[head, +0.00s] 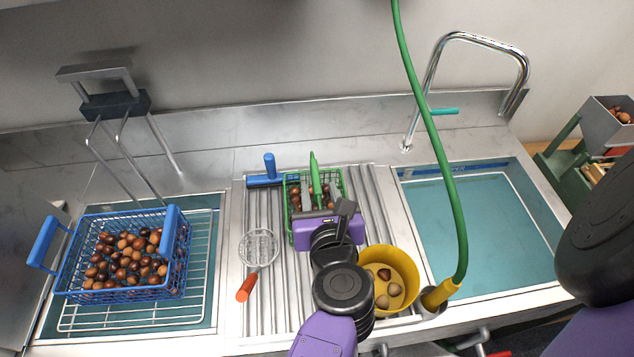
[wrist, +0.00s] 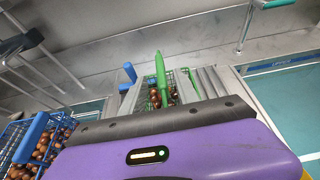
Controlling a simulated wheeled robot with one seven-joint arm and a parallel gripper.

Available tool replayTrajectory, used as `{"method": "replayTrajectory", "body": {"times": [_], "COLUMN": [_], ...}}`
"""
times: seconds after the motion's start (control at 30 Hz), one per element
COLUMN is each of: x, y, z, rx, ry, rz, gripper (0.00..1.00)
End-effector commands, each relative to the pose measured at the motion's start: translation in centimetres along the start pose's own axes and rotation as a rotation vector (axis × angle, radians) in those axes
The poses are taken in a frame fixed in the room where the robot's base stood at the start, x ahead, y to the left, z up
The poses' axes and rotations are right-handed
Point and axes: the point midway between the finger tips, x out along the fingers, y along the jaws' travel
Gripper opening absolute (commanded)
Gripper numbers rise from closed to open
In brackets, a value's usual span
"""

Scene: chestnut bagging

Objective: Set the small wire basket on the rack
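The blue basket (head: 70,296) is full of chestnuts. A blue-handled tool (head: 268,172) and a skimmer (head: 259,249) lie on the drainboard (head: 262,205). A yellow bucket (head: 405,262) stands right of my gripper. A green hose (head: 439,150) hangs beside the right basin (head: 475,235).

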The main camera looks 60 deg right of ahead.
Motion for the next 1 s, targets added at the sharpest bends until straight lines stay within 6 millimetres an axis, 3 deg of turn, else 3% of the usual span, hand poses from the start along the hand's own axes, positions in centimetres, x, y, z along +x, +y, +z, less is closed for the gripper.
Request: {"method": "replayTrajectory", "body": {"times": [0.2, 0.6, 0.77, 1.0], "x": [-3.2, -5.0, -7.7, -12.7], "y": [0.1, 0.3, 1.1, 0.0], "z": [0.0, -0.7, -3.8, -8.8], "rx": [0.000, -0.062, -0.371, -1.089], "ry": [0.001, 0.012, 0.047, 0.007], "rz": [0.003, 0.016, 0.094, 0.246], "gripper": [0.37, 0.37, 0.37, 0.37]}}
